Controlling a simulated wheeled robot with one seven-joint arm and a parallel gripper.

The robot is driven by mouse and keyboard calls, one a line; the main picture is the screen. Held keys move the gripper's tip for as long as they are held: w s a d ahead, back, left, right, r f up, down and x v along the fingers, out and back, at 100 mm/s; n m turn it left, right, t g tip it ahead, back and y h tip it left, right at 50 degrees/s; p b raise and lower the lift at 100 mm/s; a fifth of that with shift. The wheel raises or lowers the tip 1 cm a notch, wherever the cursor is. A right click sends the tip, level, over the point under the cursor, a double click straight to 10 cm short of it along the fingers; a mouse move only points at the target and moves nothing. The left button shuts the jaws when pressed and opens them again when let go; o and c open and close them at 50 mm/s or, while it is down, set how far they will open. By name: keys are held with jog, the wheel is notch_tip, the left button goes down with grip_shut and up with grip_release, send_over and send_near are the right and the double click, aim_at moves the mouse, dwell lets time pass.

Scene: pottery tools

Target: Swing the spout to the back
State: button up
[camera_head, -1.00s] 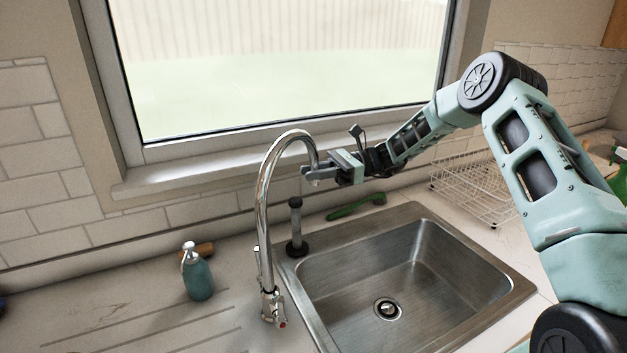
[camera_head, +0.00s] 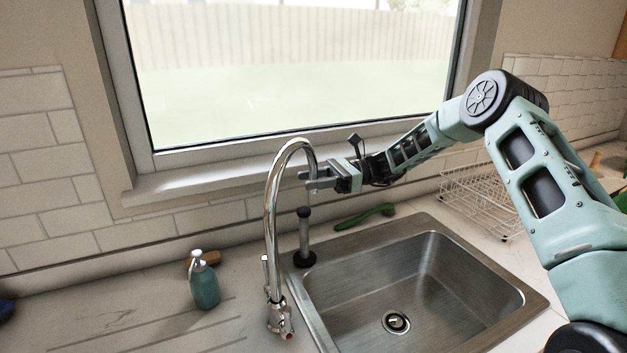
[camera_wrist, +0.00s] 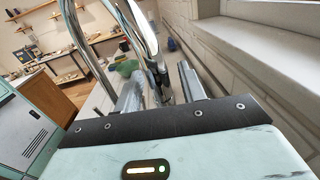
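The chrome faucet (camera_head: 271,215) stands at the left rim of the sink. Its tall spout arches up and bends over to the right, with the tip end hanging at my gripper. My gripper (camera_head: 312,180) reaches in from the right at the height of the spout's downturned end. In the wrist view the two fingers of my gripper (camera_wrist: 160,92) stand apart, and the spout's end (camera_wrist: 152,62) shows between them. I cannot tell whether a finger touches it.
The steel sink (camera_head: 340,300) lies below my arm. A dark plunger-like tool (camera_head: 304,238) stands behind the faucet, and a green brush (camera_head: 364,216) lies behind the sink. A teal soap bottle (camera_head: 204,285) is at left. The window sill (camera_head: 200,186) runs behind; a wire rack (camera_head: 480,198) is at right.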

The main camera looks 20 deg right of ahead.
jog(key=shift+d, duration=0.1)
jog(key=d+b, duration=0.5)
jog(key=d, duration=1.2)
jog(key=shift+d+b, duration=0.15)
jog(key=shift+b, duration=0.15)
